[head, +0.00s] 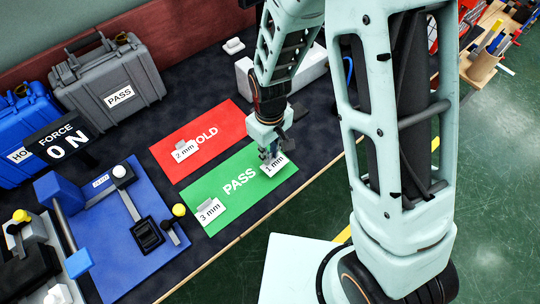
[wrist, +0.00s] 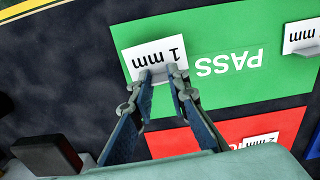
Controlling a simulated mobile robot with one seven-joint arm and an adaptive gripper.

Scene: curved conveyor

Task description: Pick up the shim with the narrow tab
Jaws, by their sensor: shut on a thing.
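The shim marked 1 mm (head: 275,167) is at the right end of the green PASS mat (head: 232,186). My gripper (head: 268,155) is above it, pointing down. In the wrist view my gripper (wrist: 163,76) is shut on the grey tab at the edge of the 1 mm shim (wrist: 147,54). The fingertips hide part of the tab. The shim marked 3 mm (head: 210,211) lies on the left end of the green mat. The shim marked 2 mm (head: 184,151) lies on the red HOLD mat (head: 220,126). Tab widths are hard to compare.
A blue fixture board (head: 118,240) with clamps stands at left, beside a force display (head: 62,143) reading 0 N. A grey PASS case (head: 108,85) and a blue case (head: 25,130) stand behind. A white block (head: 312,66) stands beyond my gripper. Dark table shows between the mats and cases.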

